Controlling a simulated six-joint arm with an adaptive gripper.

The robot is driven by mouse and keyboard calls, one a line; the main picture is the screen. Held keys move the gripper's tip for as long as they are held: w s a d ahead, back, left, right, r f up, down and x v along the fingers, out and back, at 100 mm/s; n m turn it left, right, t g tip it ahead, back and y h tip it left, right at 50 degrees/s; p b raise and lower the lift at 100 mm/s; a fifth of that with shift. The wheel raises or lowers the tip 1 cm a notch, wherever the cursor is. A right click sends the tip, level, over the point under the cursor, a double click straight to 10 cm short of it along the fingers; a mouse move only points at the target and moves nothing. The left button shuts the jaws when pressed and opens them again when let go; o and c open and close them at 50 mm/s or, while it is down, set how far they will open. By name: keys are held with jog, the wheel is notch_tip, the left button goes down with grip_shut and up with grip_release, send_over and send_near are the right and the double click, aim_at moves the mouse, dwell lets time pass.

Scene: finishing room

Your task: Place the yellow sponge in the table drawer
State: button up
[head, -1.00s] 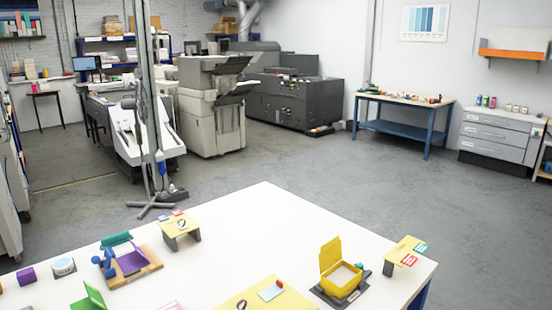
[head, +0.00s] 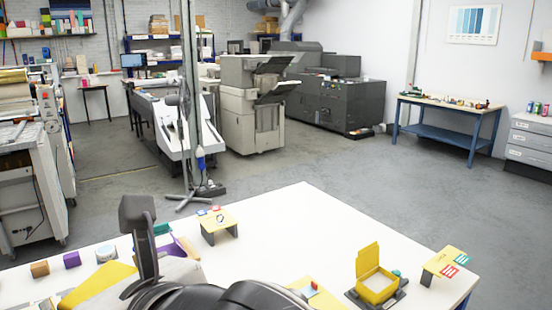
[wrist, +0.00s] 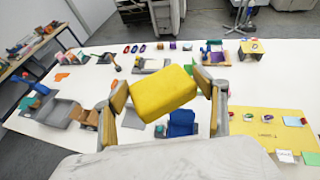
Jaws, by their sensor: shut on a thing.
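The yellow sponge (wrist: 160,92) is a thick block, held tilted between the fingers of my gripper (wrist: 166,88) in the wrist view. Both fingers press against its ends, and it is above the white table (wrist: 110,65). In the head view my dark gripper is at the lower left, partly cut off by the bottom edge. A yellow patch (head: 98,284) beside it appears to be the sponge, partly hidden by the gripper. I cannot make out the table drawer in either view.
A yellow box with a raised lid (head: 378,285) and a small yellow stand (head: 443,262) are at the table's right. Another yellow stand (head: 217,222) is near the far edge. A blue object (wrist: 182,123) lies below the sponge.

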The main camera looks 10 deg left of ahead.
jog(key=w+d+m+t+h, duration=0.3)
jog(key=w+d+m+t, duration=0.1)
jog(key=w+d, duration=0.7)
jog(key=w, duration=0.2)
jog(key=shift+w+r, duration=0.15)
jog(key=shift+w, duration=0.15)
jog(key=shift+w+d, duration=0.1)
dwell(1.1)
